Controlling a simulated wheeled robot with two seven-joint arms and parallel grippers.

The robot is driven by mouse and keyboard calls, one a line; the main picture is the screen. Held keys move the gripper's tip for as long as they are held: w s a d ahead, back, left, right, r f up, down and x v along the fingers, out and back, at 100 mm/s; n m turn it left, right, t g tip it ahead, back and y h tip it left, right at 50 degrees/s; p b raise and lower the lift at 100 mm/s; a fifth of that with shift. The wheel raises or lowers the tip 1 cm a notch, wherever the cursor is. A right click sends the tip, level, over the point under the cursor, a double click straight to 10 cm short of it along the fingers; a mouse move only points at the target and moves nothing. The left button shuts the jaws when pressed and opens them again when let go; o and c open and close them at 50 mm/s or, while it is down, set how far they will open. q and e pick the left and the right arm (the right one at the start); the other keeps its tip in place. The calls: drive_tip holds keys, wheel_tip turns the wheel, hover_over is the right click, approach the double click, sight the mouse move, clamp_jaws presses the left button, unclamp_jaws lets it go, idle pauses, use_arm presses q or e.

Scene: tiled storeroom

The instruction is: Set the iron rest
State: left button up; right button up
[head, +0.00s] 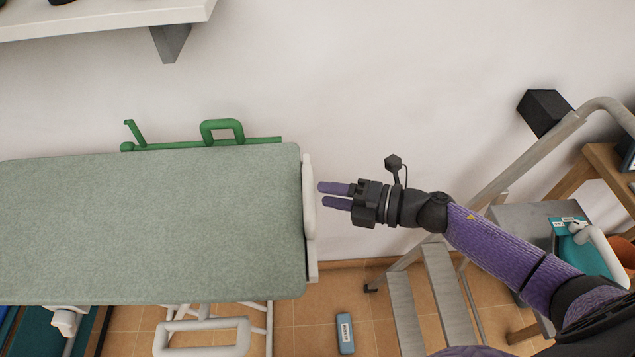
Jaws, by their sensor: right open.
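An ironing board (150,230) with a grey-green cover fills the left of the head view. A white upright piece (309,205), which looks like the iron rest, runs along its right end. A green tube frame (222,132) shows behind the board's far edge. My right gripper (336,196) is open and empty, its two purple fingers pointing left at the white piece with a small gap. I cannot tell its height relative to the piece. My left gripper is out of view.
A grey step ladder (440,290) stands at the right, below my right arm. A wooden stand (605,165) and a teal item with a white handle (572,255) are further right. A blue-grey box (345,334) lies on the tiled floor. A white shelf (100,20) hangs upper left.

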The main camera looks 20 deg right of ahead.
sight(310, 192)
drive_tip(key=x, duration=0.4)
drive_tip(key=shift+w+a+f, duration=0.1)
drive_tip(key=shift+w+a, duration=0.1)
clamp_jaws()
idle(1.2)
